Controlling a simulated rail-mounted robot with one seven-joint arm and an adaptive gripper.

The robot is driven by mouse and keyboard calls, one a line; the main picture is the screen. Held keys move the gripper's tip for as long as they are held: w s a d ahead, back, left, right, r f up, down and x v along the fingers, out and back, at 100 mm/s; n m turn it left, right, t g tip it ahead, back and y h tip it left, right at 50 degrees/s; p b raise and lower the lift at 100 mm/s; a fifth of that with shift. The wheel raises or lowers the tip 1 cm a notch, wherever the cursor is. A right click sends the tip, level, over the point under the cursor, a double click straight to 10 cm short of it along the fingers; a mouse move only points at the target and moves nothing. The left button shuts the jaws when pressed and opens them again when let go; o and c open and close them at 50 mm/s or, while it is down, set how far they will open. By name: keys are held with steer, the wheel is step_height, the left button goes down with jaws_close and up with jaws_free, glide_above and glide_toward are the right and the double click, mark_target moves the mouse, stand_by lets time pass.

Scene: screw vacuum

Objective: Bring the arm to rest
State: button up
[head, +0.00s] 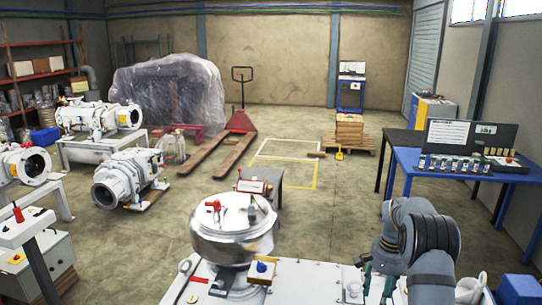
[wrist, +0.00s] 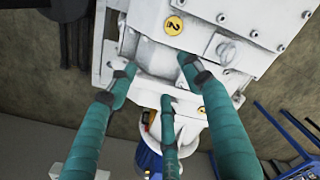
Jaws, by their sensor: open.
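My arm (head: 430,235) is bent at the lower right of the head view, over the right side of a white machine top (head: 315,280). My gripper (wrist: 160,82) shows in the wrist view as three teal-wrapped fingers, spread apart with nothing held between them. In the head view only bits of teal show beside the arm, low in the picture.
A shiny metal vessel (head: 232,235) stands left of my arm. A blue table (head: 455,190) with a dark case stands at the right. White pumps (head: 130,175) on stands line the left. A red pallet jack (head: 240,120) stands behind on open concrete floor.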

steer(key=s+a+f+n+t+b, duration=0.15)
steer(key=s+a+n+b, duration=0.3)
steer(key=a, duration=0.45)
steer(key=s+a+f+n+b, duration=0.3)
steer(key=s+a, duration=0.3)
steer(key=a, duration=0.2)
steer(key=s+a+f+n+y+b, duration=0.1)
steer(key=s+a+f+n+b, duration=0.1)
steer(key=s, duration=0.5)
steer(key=s+a+f+n+y+b, duration=0.1)
steer(key=s+a+f+n+b, duration=0.1)
steer(key=s, duration=0.6)
steer(key=s+a+f+n+y+b, duration=0.1)
steer(key=s+a+f+n+b, duration=0.1)
steer(key=s, duration=0.5)
steer(key=shift+s+a+f+n+b, duration=0.15)
steer(key=shift+s+a+n+b, duration=0.15)
steer(key=shift+a+n+b, duration=0.45)
steer(key=shift+t+p, duration=0.3)
steer(key=shift+t, duration=0.05)
